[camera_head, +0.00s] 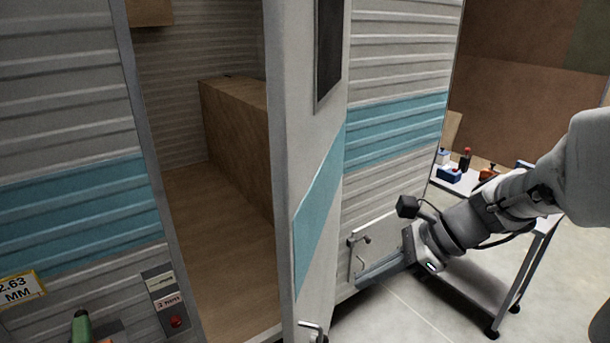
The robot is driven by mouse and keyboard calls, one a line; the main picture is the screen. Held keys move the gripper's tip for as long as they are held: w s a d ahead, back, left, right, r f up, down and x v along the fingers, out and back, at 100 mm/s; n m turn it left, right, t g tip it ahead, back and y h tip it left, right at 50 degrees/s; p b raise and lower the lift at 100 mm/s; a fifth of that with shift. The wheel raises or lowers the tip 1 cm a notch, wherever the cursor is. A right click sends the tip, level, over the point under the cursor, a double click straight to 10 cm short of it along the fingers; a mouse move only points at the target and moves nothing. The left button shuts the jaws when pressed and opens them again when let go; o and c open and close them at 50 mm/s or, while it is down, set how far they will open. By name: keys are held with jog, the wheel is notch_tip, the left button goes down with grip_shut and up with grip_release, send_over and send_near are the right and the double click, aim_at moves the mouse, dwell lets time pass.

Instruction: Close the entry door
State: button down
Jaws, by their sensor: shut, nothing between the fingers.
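The entry door (310,160) stands open and swung outward, seen nearly edge-on. It has a dark window, a teal stripe and a metal handle (315,327) low at the bottom edge of the view. The doorway (215,220) to its left is uncovered and shows the wooden interior. My gripper (360,281) reaches in from the right, on the right side of the door, low in front of the ribbed camper wall. Its fingers point left toward the door and are shut and empty. I cannot tell whether the fingertips touch the door.
A small hatch with a latch (372,243) is on the wall behind my gripper. A wheeled cart (525,270) with tools stands at the right, behind my arm. A green-handled tool (81,327) shows at the lower left.

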jog(key=w, duration=0.1)
jog(key=m, duration=0.1)
send_near(293, 292)
notch_tip(293, 292, down, 4)
jog(key=a, duration=0.3)
jog(key=shift+w, duration=0.25)
jog(key=shift+w+a+p, duration=0.2)
jog(key=shift+a+p, duration=0.1)
jog(key=shift+a, duration=0.15)
